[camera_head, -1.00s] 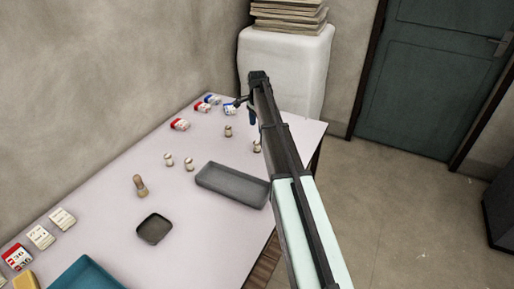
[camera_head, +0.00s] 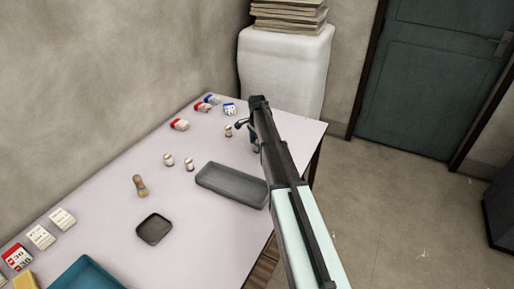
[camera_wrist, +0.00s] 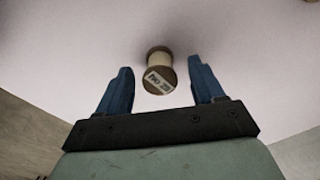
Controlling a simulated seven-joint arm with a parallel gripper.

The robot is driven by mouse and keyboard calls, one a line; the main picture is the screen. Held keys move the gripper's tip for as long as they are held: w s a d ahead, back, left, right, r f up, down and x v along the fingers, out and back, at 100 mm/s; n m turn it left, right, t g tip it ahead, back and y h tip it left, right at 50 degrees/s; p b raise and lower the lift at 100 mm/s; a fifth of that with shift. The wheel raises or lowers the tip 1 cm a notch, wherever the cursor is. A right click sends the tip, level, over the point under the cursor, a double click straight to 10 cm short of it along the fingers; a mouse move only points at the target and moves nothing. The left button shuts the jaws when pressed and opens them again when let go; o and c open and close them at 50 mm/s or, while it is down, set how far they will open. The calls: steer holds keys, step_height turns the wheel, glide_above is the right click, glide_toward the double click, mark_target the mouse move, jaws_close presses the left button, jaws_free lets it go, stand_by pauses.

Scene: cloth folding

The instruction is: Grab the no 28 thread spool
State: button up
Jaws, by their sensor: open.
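In the wrist view a thread spool (camera_wrist: 160,70) with brown ends and pale thread stands just ahead of my gripper (camera_wrist: 160,82), roughly centred between its two blue fingers. Its top label starts with "No"; the number is too blurred to read. My gripper is open and the spool is not held. In the head view several small spools stand on the table: one (camera_head: 228,131) just left of my gripper (camera_head: 252,138), and two (camera_head: 168,160) (camera_head: 190,164) farther left. My arm hides part of the table around the gripper.
A grey tray (camera_head: 232,185) lies close to my arm, with a small dark dish (camera_head: 154,229) and a brown wooden piece (camera_head: 139,186) farther left. A teal tray (camera_head: 86,275) is at the front.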

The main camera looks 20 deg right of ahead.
steer(key=shift+f, duration=0.3)
steer(key=c, duration=1.1)
steer(key=shift+r, duration=0.1)
